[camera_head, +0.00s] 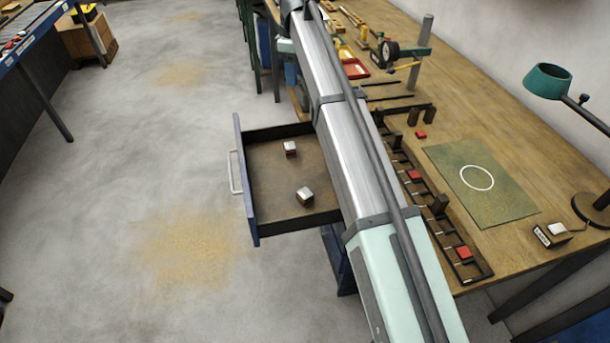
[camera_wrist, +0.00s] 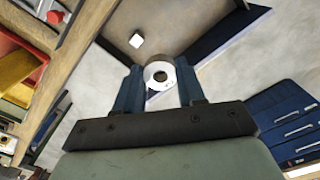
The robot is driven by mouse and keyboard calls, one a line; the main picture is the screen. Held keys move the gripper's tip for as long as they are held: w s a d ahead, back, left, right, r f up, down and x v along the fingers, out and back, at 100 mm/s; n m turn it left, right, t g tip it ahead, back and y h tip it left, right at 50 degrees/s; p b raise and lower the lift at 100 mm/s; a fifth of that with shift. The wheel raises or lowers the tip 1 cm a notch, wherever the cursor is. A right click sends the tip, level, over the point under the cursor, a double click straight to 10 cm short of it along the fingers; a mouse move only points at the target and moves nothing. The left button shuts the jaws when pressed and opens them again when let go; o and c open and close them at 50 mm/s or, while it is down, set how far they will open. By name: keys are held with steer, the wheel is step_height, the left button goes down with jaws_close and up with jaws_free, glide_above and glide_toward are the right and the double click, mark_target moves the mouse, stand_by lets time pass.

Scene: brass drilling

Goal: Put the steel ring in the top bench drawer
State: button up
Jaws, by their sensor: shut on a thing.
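My gripper (camera_wrist: 158,72) has its two blue fingers shut on the steel ring (camera_wrist: 157,67), a short pale-faced ring with a dark central hole. The ring is held in the air, with the open drawer (camera_wrist: 215,45) beyond it in the wrist view. In the head view the drawer (camera_head: 262,182) is pulled out from the bench, with a blue front and a pale handle. Its floor is brown and mostly bare. My arm crosses the head view and covers the drawer's right side; my gripper and the ring do not show there.
Two small pale-topped blocks (camera_head: 290,148) (camera_head: 305,196) lie in the drawer, apart from each other. The workbench (camera_head: 540,190) holds a slotted rack (camera_head: 468,270), a green mat (camera_head: 490,200) with a white circle, and a lamp (camera_head: 548,82). Open floor lies left of the drawer.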

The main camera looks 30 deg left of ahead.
mark_target(298, 176)
step_height(298, 176, down, 38)
steer(key=shift+r, duration=0.1)
stand_by(0.5)
steer(key=o, duration=1.1)
steer(key=shift+f, duration=0.2)
step_height(298, 176, up, 12)
steer(key=shift+r, duration=0.15)
